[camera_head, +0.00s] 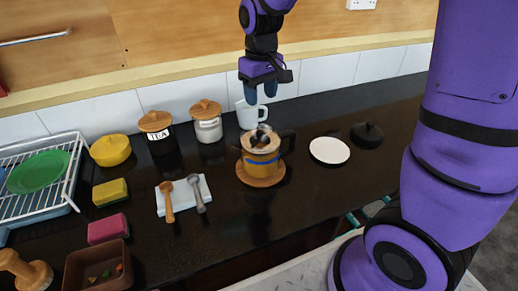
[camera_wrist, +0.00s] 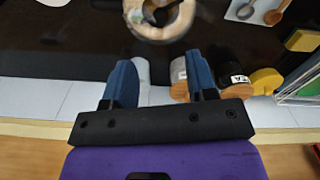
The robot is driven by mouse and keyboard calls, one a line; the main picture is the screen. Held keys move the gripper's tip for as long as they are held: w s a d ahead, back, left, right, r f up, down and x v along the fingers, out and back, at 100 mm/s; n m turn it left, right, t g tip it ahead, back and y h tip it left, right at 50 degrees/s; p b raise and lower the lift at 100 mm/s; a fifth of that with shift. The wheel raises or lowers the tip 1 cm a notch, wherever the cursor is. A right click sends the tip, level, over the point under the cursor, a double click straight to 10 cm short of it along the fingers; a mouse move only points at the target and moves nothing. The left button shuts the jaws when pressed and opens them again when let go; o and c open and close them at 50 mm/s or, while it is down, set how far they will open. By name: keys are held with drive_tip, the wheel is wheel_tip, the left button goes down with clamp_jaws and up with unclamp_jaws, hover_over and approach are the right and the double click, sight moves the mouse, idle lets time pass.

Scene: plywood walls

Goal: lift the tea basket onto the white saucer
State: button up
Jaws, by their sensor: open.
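The tea basket (camera_head: 263,134) sits in the mouth of an amber glass teapot (camera_head: 262,164) with a dark handle. In the wrist view the basket (camera_wrist: 160,12) shows at the top edge, partly cut off. The white saucer (camera_head: 329,150) lies flat on the dark counter, right of the teapot, with nothing on it. My gripper (camera_head: 260,95) is open and empty, pointing down, above and behind the teapot near the white mug. In the wrist view its blue fingers (camera_wrist: 159,60) are spread apart, and the basket is beyond their tips.
The teapot stands on a round wooden coaster (camera_head: 247,178). A white mug (camera_head: 249,115) and lidded jars (camera_head: 208,126) stand behind it by the tiled wall. A black lid (camera_head: 367,136) lies right of the saucer. Two spoons rest on a cloth (camera_head: 183,194) at left. Counter around the saucer is mostly clear.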

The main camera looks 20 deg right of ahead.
sight(260, 132)
drive_tip(key=shift+w+f, duration=0.1)
drive_tip(key=shift+f, duration=5.25)
drive_tip(key=shift+f, duration=0.25)
clamp_jaws()
